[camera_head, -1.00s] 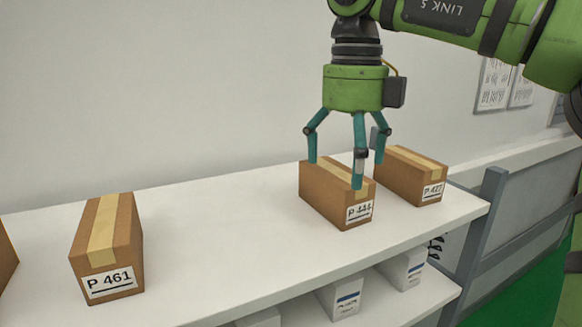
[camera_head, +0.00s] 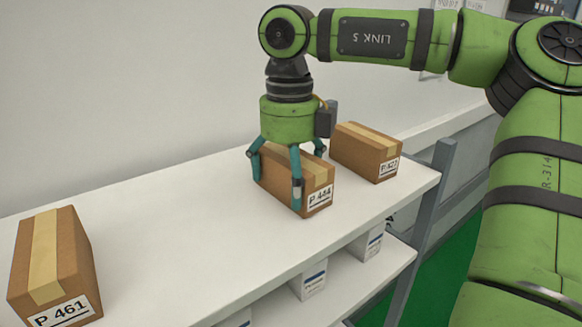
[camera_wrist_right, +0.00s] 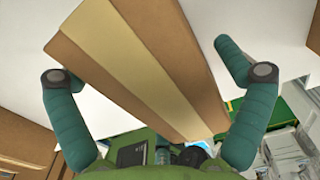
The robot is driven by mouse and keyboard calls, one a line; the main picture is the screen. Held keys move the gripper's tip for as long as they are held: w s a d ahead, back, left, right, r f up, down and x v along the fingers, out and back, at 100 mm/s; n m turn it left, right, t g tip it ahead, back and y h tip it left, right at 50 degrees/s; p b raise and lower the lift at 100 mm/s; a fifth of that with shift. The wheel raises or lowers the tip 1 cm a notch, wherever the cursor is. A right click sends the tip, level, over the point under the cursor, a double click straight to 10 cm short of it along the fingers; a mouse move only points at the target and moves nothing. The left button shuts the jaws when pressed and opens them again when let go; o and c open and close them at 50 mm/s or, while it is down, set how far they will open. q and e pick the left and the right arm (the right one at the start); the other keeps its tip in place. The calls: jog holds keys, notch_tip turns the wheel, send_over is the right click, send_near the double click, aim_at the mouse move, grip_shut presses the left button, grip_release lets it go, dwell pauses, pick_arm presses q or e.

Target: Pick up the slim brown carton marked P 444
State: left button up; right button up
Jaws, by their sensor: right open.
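The brown carton marked P 444 (camera_head: 273,181) stands on the white top shelf, with tape along its top and its label facing front. My right gripper (camera_head: 280,188) is over it, pointing down, open, with its fingers reaching down beside the carton's sides. In the right wrist view the carton (camera_wrist_right: 130,62) lies between the spread fingers, with a gap visible at the right finger. Contact at the left finger cannot be told. The far finger is partly hidden behind the carton. My left gripper is not in view.
Carton P 427 (camera_head: 366,150) stands close by on the right, near the shelf's end post (camera_head: 432,200). Carton P 461 (camera_head: 55,262) stands at the left, with clear shelf (camera_head: 165,215) between. White boxes (camera_head: 310,280) sit on the lower shelf. A wall runs behind.

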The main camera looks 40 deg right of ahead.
jog(key=shift+s, duration=0.2)
jog(key=shift+a, duration=0.1)
jog(key=c, duration=1.1)
jog(key=shift+r, duration=0.1)
jog(key=shift+c, duration=0.2)
